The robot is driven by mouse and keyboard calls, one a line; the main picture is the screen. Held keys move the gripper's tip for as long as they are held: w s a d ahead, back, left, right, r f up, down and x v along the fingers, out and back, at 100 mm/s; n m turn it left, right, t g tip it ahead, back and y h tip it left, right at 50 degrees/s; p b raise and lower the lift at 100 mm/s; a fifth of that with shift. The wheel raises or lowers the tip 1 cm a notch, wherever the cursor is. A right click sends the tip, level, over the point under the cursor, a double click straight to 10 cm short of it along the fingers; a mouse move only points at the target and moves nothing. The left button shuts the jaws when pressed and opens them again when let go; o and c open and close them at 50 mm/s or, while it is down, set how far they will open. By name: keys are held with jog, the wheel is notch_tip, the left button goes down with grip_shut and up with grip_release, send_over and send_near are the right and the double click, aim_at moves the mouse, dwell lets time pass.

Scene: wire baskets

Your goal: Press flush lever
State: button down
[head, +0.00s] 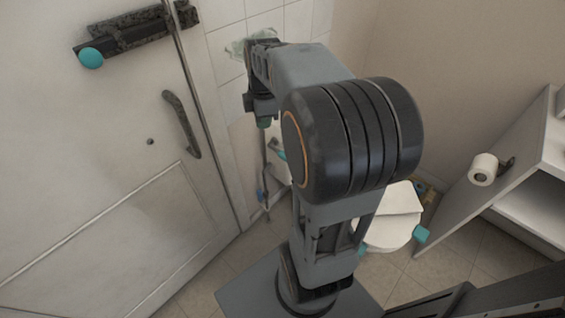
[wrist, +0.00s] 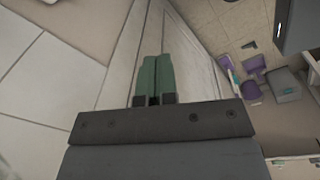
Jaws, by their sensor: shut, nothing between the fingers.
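The toilet's white lid (head: 392,204) shows low behind my arm in the head view, with a teal tab (head: 421,234) at its right edge. A small teal piece (head: 278,150) shows left of my arm, close to the wall; I cannot tell whether it is the flush lever. My arm hides much of the toilet. My gripper (head: 264,122) points down near the tiled wall, above that piece and apart from it. In the wrist view my gripper (wrist: 155,80) has its green fingers together, with nothing between them. No flush lever is clearly visible there.
A pale door (head: 90,170) with a dark handle (head: 181,124) and a latch with a teal knob (head: 90,58) stands at left. A toilet roll (head: 483,169) hangs on a cabinet at right. In the wrist view, purple items (wrist: 254,64) lie on the tiled floor.

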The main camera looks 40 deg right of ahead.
jog(key=w+d+f+n+g+b, duration=0.1)
jog(key=w+d+f+n+b, duration=0.1)
jog(key=d+f+n, duration=0.4)
jog(key=shift+w+d+f+y+b, duration=0.15)
jog(key=shift+d+f+y+b, duration=0.2)
jog(key=shift+d+b, duration=0.5)
jog(key=b, duration=0.3)
send_over(282, 157)
jog(key=a, duration=0.2)
notch_tip(282, 157, down, 10)
jog(key=shift+d+f+b, duration=0.2)
jog(key=shift+d+f, duration=0.4)
jog(key=shift+f, duration=0.25)
jog(key=shift+d+f+b, duration=0.15)
jog(key=shift+d+f, duration=0.4)
jog(key=shift+f, duration=0.3)
